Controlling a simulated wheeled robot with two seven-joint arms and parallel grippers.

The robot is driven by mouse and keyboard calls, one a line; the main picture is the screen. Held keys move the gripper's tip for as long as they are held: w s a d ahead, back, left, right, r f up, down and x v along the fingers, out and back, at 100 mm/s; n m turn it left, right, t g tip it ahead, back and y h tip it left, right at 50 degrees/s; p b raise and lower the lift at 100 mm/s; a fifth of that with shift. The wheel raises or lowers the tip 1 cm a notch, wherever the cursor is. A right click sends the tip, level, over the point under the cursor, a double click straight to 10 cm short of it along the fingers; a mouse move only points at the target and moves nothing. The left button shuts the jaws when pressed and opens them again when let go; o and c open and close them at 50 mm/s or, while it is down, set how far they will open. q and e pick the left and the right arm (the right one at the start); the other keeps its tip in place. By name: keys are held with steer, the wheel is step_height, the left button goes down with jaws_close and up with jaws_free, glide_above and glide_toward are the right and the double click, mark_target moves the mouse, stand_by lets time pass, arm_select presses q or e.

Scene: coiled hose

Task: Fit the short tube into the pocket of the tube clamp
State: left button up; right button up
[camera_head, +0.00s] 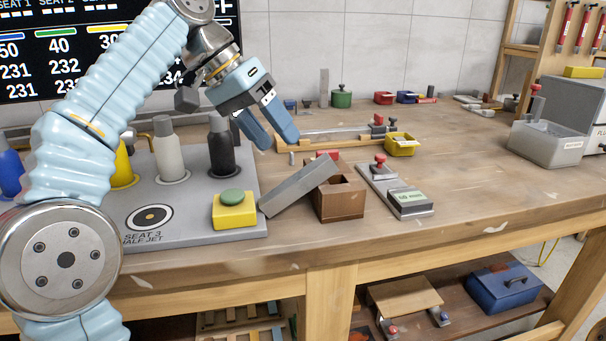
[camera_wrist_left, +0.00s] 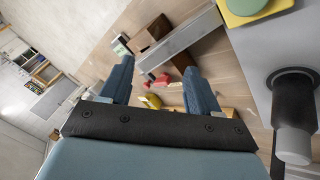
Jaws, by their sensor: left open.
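My left gripper (camera_head: 281,143) is open and empty, held above the bench behind the grey bar. Its two blue fingers also show in the left wrist view (camera_wrist_left: 158,68), spread apart with bench objects visible beyond them. I cannot pick out the short tube for certain; a small pale upright cylinder (camera_head: 291,158) stands near the wooden rail. I cannot tell for certain which thing is the tube clamp. A grey fixture with a red knob and a green display (camera_head: 408,198) lies right of a brown wooden box (camera_head: 341,203). My right gripper is out of view.
A grey bar (camera_head: 297,188) leans tilted on the wooden box. A yellow block with a green button (camera_head: 233,211) and several bottles stand on the grey plate (camera_head: 190,228). A yellow bin (camera_head: 401,145) sits behind. The bench's right front is clear.

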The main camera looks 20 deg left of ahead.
mark_target(295, 178)
arm_select(q)
steer(key=f+m, duration=0.2)
steer(key=w+d+f+m+y, duration=0.1)
steer(key=f+m, duration=0.1)
steer(key=m, duration=0.1)
steer(key=d+f+m+y, duration=0.1)
steer(key=f+m, duration=0.1)
steer(key=m, duration=0.1)
steer(key=shift+w+f+g, duration=0.15)
steer(key=shift+g, duration=0.15)
steer(key=shift+w+x, duration=0.2)
steer(key=shift+x, duration=1.2)
steer(key=shift+w+x, duration=0.25)
steer(key=shift+x, duration=1.1)
steer(key=shift+a, duration=0.1)
jaws_close()
